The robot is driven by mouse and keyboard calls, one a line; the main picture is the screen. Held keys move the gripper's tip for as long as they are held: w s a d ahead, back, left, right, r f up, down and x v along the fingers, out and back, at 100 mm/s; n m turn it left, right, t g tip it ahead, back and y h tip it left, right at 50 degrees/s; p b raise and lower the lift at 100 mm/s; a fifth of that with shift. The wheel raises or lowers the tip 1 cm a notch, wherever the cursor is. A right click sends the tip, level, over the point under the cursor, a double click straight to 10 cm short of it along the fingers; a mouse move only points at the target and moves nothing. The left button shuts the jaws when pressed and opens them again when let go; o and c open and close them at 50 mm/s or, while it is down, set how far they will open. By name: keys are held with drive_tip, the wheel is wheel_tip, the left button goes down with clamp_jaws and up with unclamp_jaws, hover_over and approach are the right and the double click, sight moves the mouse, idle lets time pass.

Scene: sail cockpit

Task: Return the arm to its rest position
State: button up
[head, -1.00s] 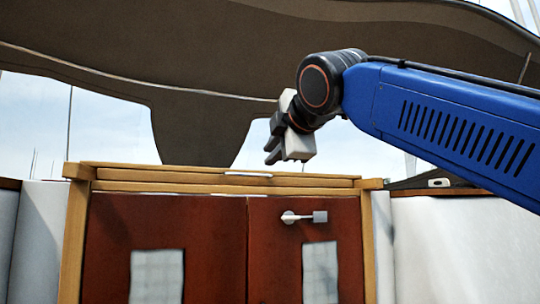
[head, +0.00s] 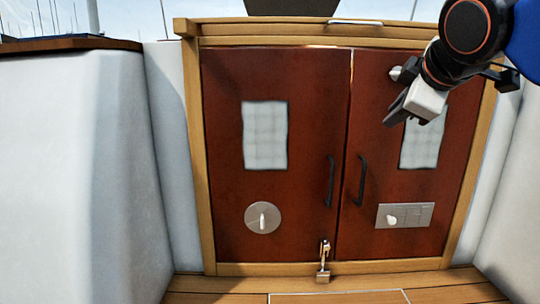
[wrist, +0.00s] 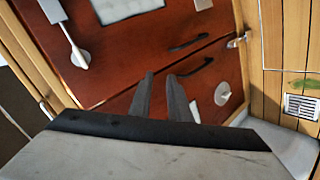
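My gripper (head: 393,117) is at the upper right of the head view, in front of the right red-brown door (head: 378,150). Its fingers point down and to the left. In the wrist view my gripper (wrist: 160,77) shows two dark fingers with a narrow gap between them and nothing held. The wrist view looks past the fingers at the doors, their dark handles and a round metal plate (wrist: 222,93). Most of my blue arm is outside the head view, at the upper right corner.
A wooden frame (head: 205,160) surrounds the closed doors. Dark handles (head: 329,181) stick out near the middle seam. A hasp with a padlock (head: 323,276) sits at the bottom. White cockpit walls (head: 75,170) stand at both sides. A planked floor (head: 225,298) lies below.

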drive_tip(key=s+d+f+m+g, duration=0.1)
drive_tip(key=s+f+m, duration=0.3)
drive_tip(key=f, duration=0.9)
drive_tip(key=s+d+f+m+g, duration=0.1)
drive_tip(key=s+f+m+g, duration=0.2)
drive_tip(key=s+f, duration=0.4)
drive_tip(key=s+d+f+m+g, duration=0.1)
drive_tip(key=s+f+m, duration=0.3)
drive_tip(key=f, duration=1.5)
drive_tip(key=shift+s+d+f+m+g+y, duration=0.15)
drive_tip(key=shift+s+f+m+g+y, duration=0.2)
drive_tip(key=shift+s+g, duration=0.45)
drive_tip(key=shift+w, duration=0.1)
